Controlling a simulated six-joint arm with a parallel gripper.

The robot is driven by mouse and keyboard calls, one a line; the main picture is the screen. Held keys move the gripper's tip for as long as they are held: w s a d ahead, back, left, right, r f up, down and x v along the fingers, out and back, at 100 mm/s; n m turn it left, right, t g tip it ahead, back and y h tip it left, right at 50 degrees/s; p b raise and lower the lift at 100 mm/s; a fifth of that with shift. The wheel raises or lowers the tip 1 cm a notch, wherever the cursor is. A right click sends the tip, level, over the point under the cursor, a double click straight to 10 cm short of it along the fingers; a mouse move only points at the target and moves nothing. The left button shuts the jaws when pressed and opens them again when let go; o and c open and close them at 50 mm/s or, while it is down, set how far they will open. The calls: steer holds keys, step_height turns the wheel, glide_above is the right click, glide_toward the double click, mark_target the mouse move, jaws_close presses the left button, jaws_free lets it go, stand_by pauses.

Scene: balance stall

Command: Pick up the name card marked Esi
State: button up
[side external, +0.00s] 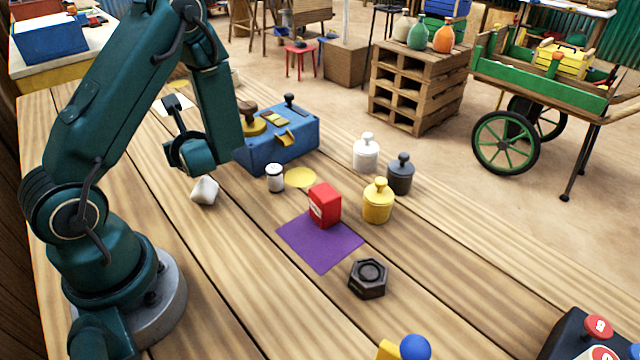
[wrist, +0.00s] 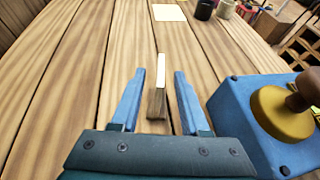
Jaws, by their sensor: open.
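In the wrist view my gripper (wrist: 160,71) is open, its two blue fingers apart. A narrow upright piece (wrist: 157,101), pale on top and brown below, shows edge-on between the fingers, with a gap on each side in the picture. It may be a name card; no lettering is visible from this angle. In the side external view a small white thing (side external: 204,190) stands on the table just below my wrist; I cannot tell if it is the same piece. I can read the name Esi nowhere. The fingertips are not clear in the side external view.
A blue box (side external: 276,140) with a yellow pan stands close to the right of my gripper. A white jar (side external: 275,178), a red box (side external: 325,205) on a purple mat (side external: 320,255), a yellow weight (side external: 378,203) and a dark hexagonal piece (side external: 368,279) stand nearer the camera.

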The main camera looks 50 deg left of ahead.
steer(key=shift+x, duration=2.65)
jaws_close()
